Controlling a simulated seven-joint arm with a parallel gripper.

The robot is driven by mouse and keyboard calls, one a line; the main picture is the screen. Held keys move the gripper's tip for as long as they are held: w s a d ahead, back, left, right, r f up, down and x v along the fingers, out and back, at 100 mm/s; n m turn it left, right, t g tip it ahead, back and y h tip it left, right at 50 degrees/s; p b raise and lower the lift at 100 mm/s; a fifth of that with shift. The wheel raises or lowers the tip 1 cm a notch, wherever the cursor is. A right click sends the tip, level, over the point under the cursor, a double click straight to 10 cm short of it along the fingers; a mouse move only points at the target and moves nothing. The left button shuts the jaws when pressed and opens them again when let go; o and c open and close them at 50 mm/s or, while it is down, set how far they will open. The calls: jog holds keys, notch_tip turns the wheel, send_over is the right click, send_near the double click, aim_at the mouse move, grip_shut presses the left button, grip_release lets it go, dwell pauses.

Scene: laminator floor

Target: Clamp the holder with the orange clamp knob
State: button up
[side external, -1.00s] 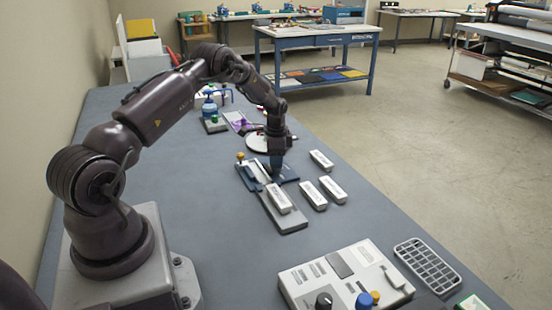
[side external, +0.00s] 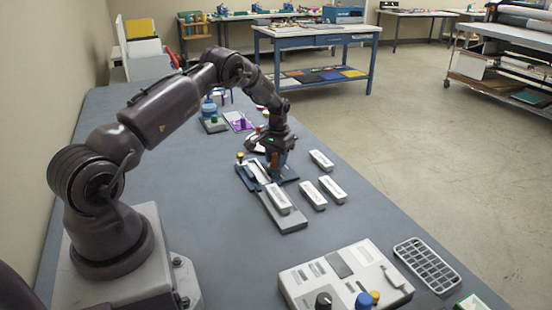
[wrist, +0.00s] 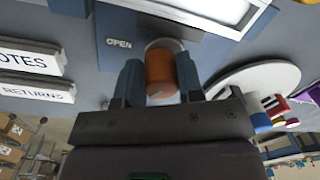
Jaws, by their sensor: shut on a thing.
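The orange clamp knob (wrist: 160,72) sits between the two fingers of my gripper (wrist: 160,82) in the wrist view, and my gripper is shut on it. The word "OPEN" is printed on the blue plate (wrist: 112,22) beside the knob. In the side view my gripper (side external: 274,166) reaches down at the holder (side external: 252,176), a blue fixture with a pale strip in it. A little orange shows at the fingers there. The fingers and wrist hide part of the holder, and the clamp's contact with the strip cannot be made out.
Several white label blocks, one marked "NOTES" (wrist: 30,58) and one "RETURNS" (wrist: 36,91), lie close by. A grey board (side external: 288,221) extends toward the camera. A white disc (wrist: 240,88) lies on the other side. A control box (side external: 345,275) stands nearer the camera.

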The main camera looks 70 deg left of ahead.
jog(key=n, duration=0.3)
jog(key=shift+n, duration=2.1)
jog(key=o, duration=0.9)
jog(key=r, duration=1.3)
jog(key=shift+w+d, duration=0.1)
jog(key=shift+w, duration=0.25)
